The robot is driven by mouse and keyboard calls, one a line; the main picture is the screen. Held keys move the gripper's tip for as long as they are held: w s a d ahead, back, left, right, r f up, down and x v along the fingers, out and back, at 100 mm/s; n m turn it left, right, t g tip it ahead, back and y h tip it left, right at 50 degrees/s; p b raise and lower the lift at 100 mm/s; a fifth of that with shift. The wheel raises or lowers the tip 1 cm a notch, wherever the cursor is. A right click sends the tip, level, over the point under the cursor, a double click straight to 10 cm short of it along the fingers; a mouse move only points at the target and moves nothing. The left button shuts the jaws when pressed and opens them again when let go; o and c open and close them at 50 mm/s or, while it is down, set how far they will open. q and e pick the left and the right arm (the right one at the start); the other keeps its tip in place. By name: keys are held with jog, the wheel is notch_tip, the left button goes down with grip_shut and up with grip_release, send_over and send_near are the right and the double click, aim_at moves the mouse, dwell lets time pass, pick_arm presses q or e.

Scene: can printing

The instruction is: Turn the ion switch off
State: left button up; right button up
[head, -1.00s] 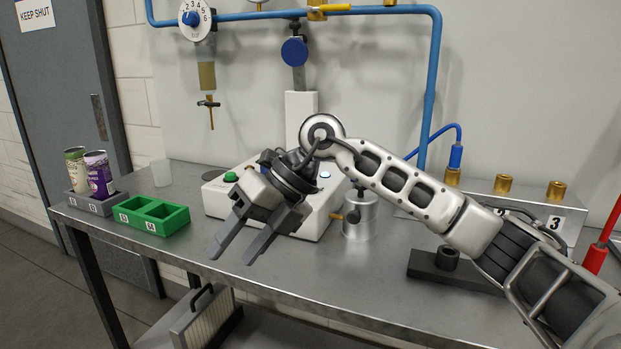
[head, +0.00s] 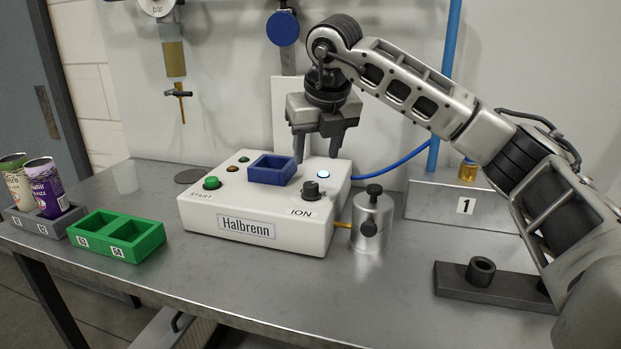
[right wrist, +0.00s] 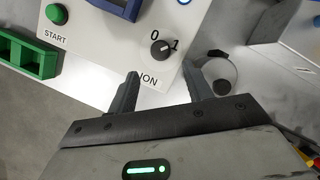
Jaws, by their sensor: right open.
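The ion switch (head: 311,191) is a black knob on the front right top of the white Halbrenn box (head: 270,232), above the printed word ION. In the right wrist view the ion switch (right wrist: 161,49) sits between the marks 0 and 1, and its pale pointer line appears turned toward 1. My right gripper (head: 316,158) is open and empty, pointing down above and just behind the switch in the head view. Its fingers (right wrist: 172,72) also show in the right wrist view, apart from the knob. My left gripper is not in view.
On the box are a blue square holder (head: 272,176), a green START button (head: 212,183) and a lit blue-white lamp (head: 323,174). A metal cylinder (head: 371,228) stands close right of the box. A green two-slot tray (head: 117,240) and cans (head: 43,188) are left. The front table is clear.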

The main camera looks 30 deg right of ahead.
aim_at(311, 184)
jog(key=x, duration=0.8)
jog(key=shift+w+f, duration=0.1)
jog(key=shift+f, duration=0.1)
jog(key=c, duration=1)
